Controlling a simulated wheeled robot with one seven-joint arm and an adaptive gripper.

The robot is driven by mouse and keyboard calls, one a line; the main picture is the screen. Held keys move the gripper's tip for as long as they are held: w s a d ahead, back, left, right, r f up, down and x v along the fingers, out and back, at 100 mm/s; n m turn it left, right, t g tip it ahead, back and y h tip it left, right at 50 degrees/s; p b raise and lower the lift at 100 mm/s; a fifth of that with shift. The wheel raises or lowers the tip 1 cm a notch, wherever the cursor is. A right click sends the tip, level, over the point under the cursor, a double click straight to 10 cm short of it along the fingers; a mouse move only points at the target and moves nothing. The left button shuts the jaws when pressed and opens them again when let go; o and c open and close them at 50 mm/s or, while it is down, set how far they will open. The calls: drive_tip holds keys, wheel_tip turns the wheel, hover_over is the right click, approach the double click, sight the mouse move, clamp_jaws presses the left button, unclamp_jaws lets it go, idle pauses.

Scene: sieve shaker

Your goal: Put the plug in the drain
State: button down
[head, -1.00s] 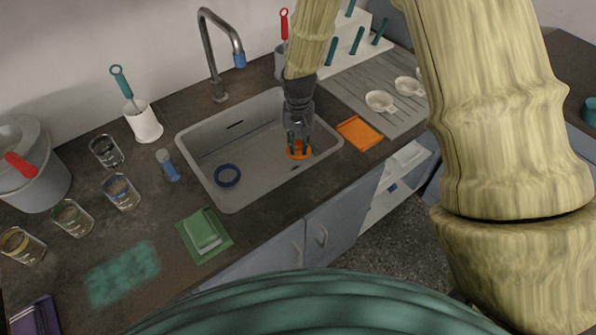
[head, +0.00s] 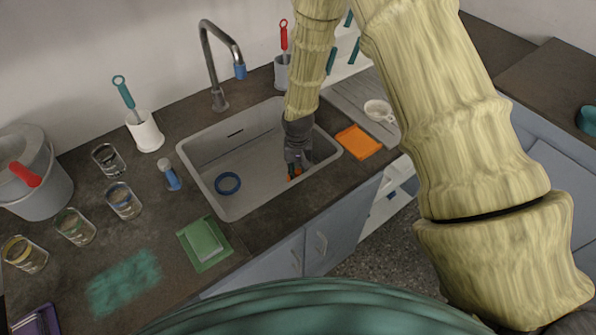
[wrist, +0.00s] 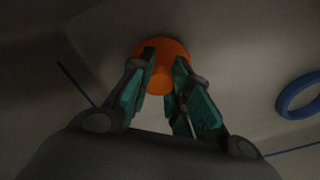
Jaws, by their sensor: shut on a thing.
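The orange plug (wrist: 160,76) is a round disc with a stubby knob; in the wrist view the knob sits between my fingers. My gripper (head: 294,172) is shut on it, inside the sink basin (head: 238,205) near its right end. In the head view only small bits of orange show beside the fingertips. I cannot tell whether the plug touches the sink floor. A blue ring (head: 227,183) lies on the sink floor to the left of my gripper, apart from it; it also shows at the right in the wrist view (wrist: 299,96). It looks like the drain's rim.
The tap (head: 222,60) stands behind the sink. An orange tray (head: 358,142) lies right of the basin. The basin floor around the ring is clear.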

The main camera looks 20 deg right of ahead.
sight(298, 171)
drive_tip(key=shift+f, duration=0.3)
drive_tip(key=c, duration=1.3)
unclamp_jaws()
drive_tip(key=shift+r, duration=0.2)
drive_tip(key=shift+r+b, duration=0.75)
drive_tip(key=shift+r, duration=5.25)
